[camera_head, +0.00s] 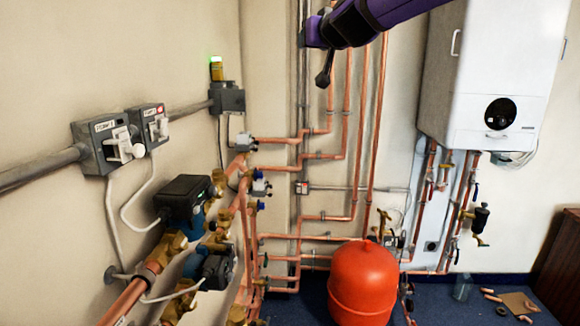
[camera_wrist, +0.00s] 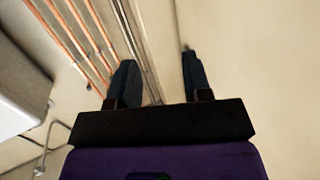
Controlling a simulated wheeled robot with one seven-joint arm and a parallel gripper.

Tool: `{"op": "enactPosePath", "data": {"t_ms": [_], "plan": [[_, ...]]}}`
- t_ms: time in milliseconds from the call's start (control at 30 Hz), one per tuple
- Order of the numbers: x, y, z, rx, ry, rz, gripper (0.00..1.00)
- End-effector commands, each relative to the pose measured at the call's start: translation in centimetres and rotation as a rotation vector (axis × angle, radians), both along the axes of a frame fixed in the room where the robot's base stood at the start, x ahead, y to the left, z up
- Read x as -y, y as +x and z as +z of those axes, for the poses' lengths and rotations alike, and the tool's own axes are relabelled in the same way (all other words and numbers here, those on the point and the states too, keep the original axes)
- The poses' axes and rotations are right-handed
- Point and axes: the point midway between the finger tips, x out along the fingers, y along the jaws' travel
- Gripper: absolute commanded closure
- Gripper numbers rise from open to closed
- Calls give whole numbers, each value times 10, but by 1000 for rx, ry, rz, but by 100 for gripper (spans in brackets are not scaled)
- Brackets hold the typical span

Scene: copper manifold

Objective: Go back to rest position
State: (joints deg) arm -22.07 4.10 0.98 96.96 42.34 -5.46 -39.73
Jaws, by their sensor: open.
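My gripper (camera_wrist: 158,82) shows in the wrist view with its two dark fingers spread apart. It is open, with nothing between the fingers, and pale wall and grey vertical pipes lie behind it. In the head view my purple arm reaches in from the top, and my gripper (camera_head: 325,72) hangs at its end, small and dark, in front of the upper copper pipes. It appears apart from the wall and the pipes, though the exact distance cannot be told.
A white boiler (camera_head: 494,75) hangs at the right. A red tank (camera_head: 362,285) stands on the blue floor below. Copper pipes (camera_head: 345,140) run up the back wall. Switch boxes (camera_head: 103,146) and pumps (camera_head: 183,200) line the left wall. Open air lies between the arm and the tank.

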Motion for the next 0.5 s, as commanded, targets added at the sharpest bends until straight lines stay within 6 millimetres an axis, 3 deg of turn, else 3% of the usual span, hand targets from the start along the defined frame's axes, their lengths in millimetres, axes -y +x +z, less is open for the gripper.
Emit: {"op": "enactPosePath", "data": {"t_ms": [267,500], "plan": [[65,-81,-25,-175,-49,42,55],[117,-160,-65,-360,-94,31,55]]}}
